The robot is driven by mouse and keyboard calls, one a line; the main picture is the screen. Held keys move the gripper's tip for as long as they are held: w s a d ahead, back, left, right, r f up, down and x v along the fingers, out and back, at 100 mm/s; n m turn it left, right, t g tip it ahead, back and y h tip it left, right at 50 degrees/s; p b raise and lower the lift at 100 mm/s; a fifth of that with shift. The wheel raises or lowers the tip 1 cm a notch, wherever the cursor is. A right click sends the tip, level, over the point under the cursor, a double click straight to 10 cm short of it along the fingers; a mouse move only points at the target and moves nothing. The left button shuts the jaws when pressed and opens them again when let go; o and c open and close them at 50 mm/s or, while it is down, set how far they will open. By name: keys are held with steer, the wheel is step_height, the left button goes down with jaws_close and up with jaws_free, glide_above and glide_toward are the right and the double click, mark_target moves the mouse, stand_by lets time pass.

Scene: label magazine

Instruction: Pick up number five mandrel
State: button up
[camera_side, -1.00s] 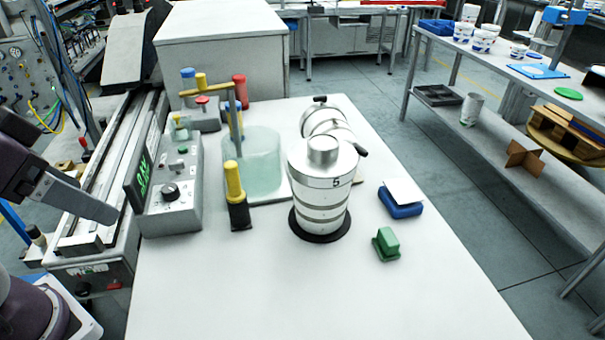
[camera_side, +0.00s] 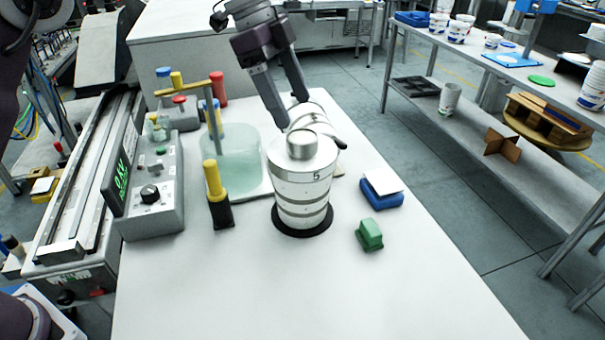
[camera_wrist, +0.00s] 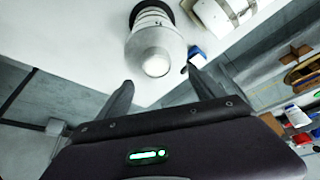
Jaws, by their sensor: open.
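The number five mandrel (camera_side: 302,182) is a white, banded, tapered cylinder with a knob on top. In the wrist view, the mandrel (camera_wrist: 155,42) shows between and beyond my fingertips (camera_wrist: 158,78). I see no contact with it.
A second white mandrel (camera_side: 312,117) lies on its side close behind. A glass beaker (camera_side: 233,160) and a yellow-handled tool (camera_side: 217,195) stand to the left. A blue block (camera_side: 382,195) and a green block (camera_side: 369,234) are on the right. The table's front is clear.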

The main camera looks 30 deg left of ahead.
mark_target(302, 135)
steer(key=x, duration=0.6)
steer(key=shift+s+a+f, duration=0.15)
steer(key=shift+s, duration=0.1)
jaws_close()
